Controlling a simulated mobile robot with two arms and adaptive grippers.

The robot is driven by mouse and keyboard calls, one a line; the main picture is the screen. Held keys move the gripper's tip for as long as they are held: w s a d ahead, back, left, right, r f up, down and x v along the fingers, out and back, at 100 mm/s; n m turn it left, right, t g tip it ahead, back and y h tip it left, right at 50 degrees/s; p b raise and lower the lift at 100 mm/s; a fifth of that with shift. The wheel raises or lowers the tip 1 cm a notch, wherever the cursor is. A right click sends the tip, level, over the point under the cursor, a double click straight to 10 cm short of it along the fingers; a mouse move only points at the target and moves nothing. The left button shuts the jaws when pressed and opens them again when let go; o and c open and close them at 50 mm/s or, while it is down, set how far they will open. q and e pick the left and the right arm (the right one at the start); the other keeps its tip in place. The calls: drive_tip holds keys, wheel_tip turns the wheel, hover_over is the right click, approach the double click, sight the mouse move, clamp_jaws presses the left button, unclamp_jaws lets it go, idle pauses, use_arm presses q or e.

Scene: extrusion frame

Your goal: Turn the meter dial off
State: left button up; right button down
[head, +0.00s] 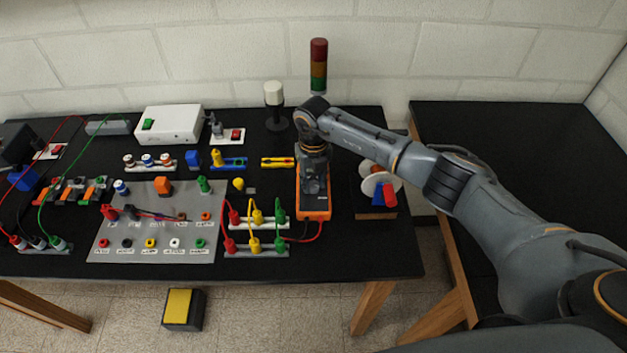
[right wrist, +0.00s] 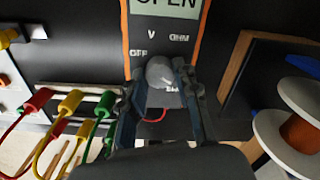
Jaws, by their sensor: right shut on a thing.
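The meter (head: 316,207) has an orange case and lies on the black table. My right gripper (head: 314,165) is above it and covers most of it in the head view. In the right wrist view the meter (right wrist: 165,43) has a dark face with the labels V, OHM and OFF, and its display reads OPEN. The grey round dial (right wrist: 160,72) sits between the fingers of my right gripper (right wrist: 163,78), which is shut on it. I cannot tell clearly which label the dial points to. My left gripper is not in view.
Rows of red, yellow and green plugs (head: 256,217) with leads stand just left of the meter. A board with a white spool (head: 377,183) is close on the right. A signal tower (head: 319,66) stands behind. A grey panel with jacks (head: 155,225) lies further left.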

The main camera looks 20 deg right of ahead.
drive_tip(key=shift+f+n+b, duration=0.2)
drive_tip(key=shift+n+b, duration=0.4)
drive_tip(key=shift+b, duration=0.4)
drive_tip(key=n+b, duration=1.2)
drive_tip(key=b, duration=0.2)
drive_tip(key=n+b, duration=0.3)
drive_tip(key=n, duration=0.1)
drive_tip(key=n+b, duration=0.2)
drive_tip(key=n, duration=0.2)
drive_tip(key=shift+n+b, duration=0.3)
drive_tip(key=shift+b, duration=0.05)
drive_tip(key=n+b, duration=0.1)
drive_tip(key=n, duration=0.3)
drive_tip(key=shift+w+r+b, duration=0.1)
drive_tip(key=shift+r+b, duration=0.05)
drive_tip(key=shift+b, duration=0.15)
drive_tip(key=n, duration=0.5)
drive_tip(key=shift+b, duration=0.4)
drive_tip(key=n, duration=0.4)
drive_tip(key=shift+n, duration=0.4)
